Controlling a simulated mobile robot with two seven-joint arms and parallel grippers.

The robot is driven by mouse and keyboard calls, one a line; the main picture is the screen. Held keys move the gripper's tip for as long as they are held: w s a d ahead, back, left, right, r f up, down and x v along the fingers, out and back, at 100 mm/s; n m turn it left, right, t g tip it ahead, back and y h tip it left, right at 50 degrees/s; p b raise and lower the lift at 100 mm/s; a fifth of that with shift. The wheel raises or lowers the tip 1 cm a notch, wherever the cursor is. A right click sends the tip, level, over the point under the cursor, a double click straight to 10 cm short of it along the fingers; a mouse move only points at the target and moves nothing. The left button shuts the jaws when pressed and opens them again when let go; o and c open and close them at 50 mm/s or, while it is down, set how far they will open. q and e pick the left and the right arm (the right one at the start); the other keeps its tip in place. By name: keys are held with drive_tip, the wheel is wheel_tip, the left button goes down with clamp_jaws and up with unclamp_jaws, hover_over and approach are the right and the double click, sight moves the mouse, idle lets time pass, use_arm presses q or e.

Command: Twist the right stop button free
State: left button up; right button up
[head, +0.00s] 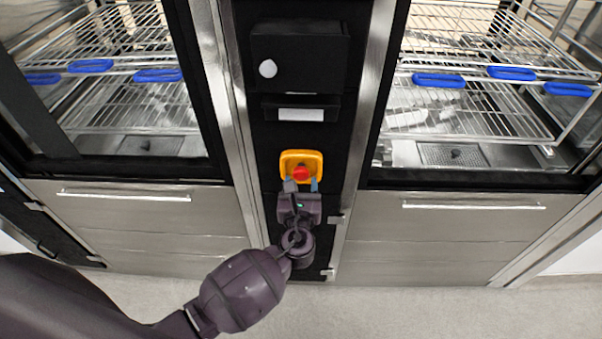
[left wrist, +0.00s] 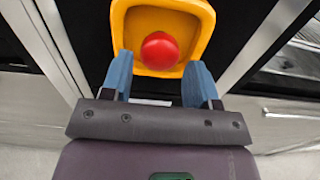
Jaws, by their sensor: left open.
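The stop button is a red knob (head: 301,174) in a yellow housing (head: 314,157) on the black panel between the two washers. In the left wrist view the red knob (left wrist: 160,51) sits inside the yellow housing (left wrist: 135,22). My left gripper (head: 302,187) is just below and in front of the knob. Its two blue fingers (left wrist: 160,70) are apart, one on each side of the knob's lower part, with gaps visible between fingers and knob. It holds nothing. Whether the fingertips touch the housing I cannot tell. My right gripper is not in view.
A black box with a white round knob (head: 267,69) and a white label (head: 301,114) sit above on the panel. Glass washers with wire racks and blue clips (head: 439,80) stand on both sides. A drawer handle (head: 473,206) sticks out at the right. Grey floor lies below.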

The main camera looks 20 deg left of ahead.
sight(301, 177)
use_arm(q)
drive_tip(key=x, duration=0.3)
drive_tip(key=shift+w+a, duration=0.1)
drive_tip(key=shift+w, duration=0.3)
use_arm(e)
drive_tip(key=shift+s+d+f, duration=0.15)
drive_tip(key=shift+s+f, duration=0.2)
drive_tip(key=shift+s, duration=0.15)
